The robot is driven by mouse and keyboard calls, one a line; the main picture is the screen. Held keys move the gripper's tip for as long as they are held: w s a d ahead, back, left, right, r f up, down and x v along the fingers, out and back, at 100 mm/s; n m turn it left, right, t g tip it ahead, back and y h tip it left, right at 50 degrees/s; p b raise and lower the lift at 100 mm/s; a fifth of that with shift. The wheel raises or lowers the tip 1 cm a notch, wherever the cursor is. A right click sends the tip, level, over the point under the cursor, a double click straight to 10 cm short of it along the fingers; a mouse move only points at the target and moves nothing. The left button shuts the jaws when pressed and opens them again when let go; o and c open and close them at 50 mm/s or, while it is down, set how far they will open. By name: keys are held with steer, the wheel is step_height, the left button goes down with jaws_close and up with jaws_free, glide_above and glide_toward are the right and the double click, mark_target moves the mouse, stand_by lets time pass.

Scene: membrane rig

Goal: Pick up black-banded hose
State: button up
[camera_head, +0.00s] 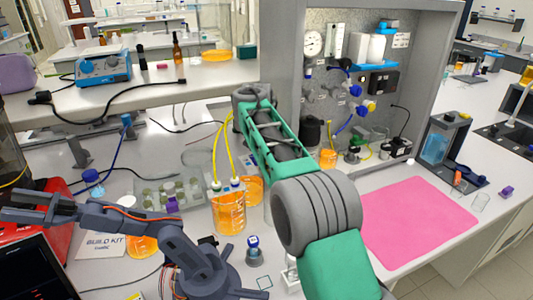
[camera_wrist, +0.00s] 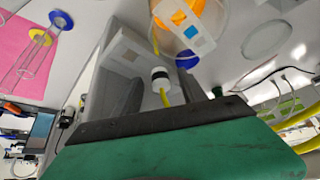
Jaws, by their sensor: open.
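A yellow hose carries a white end fitting with a black band (camera_wrist: 160,78), seen in the middle of the wrist view. My gripper (camera_wrist: 155,92) is open, with its dark fingers on either side of the banded fitting. The hose runs down behind the dark edge of the gripper body. I cannot tell whether either finger touches the fitting. In the head view my arm hides the gripper, and I cannot pick out the banded fitting there.
A beaker of orange liquid (camera_head: 229,212) with yellow hoses stands left of my arm. The grey rig panel (camera_head: 335,80) with gauges and valves stands behind. A pink mat (camera_head: 418,222) lies clear at right. A dark small robot arm (camera_head: 150,225) stands at left.

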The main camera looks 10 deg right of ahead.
jaws_close()
stand_by(0.5)
